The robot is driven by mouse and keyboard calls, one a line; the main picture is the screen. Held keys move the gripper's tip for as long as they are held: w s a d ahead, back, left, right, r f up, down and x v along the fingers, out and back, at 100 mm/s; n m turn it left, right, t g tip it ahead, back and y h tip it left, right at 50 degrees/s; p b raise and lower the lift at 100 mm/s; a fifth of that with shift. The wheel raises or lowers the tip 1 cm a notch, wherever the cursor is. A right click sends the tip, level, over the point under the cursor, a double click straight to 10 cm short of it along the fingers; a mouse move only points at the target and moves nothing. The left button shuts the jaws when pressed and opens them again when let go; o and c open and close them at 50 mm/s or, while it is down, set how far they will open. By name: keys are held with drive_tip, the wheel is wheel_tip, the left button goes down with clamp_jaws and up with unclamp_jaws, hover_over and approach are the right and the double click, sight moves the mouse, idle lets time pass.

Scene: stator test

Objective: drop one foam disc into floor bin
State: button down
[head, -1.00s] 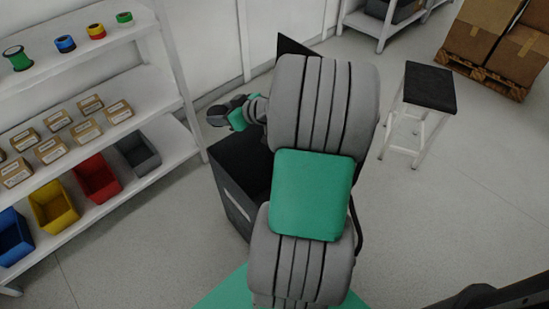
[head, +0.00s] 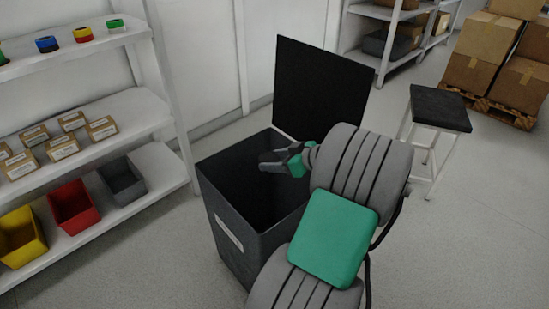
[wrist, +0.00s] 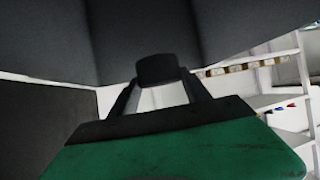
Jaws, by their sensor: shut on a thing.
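The floor bin (head: 222,236) is a tall dark grey box with a pale label on its front. Its lid (head: 318,90) stands open at the back. My gripper (head: 266,162) is over the bin's opening, around rim height. In the wrist view my gripper (wrist: 160,88) is shut on a small dark foam disc (wrist: 157,69), held between the two fingertips. The bin's dark walls (wrist: 145,25) fill the upper part of that view. In the head view the disc cannot be told apart from the dark fingers. The bin's floor is too dark to make out.
A white shelf unit (head: 150,109) stands left of the bin, with tape rolls, small cartons and coloured bins (head: 73,202). A black-topped stool (head: 440,108) stands to the right. Cartons on a pallet (head: 500,112) are at the back right. Floor between is clear.

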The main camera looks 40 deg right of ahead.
drive_tip(key=shift+f, duration=0.45)
drive_tip(key=shift+c, duration=2.1)
unclamp_jaws()
drive_tip(key=shift+r, duration=0.1)
drive_tip(key=p+v, duration=0.3)
drive_tip(key=v, duration=0.4)
drive_tip(key=shift+s, duration=0.35)
drive_tip(key=shift+r, duration=0.15)
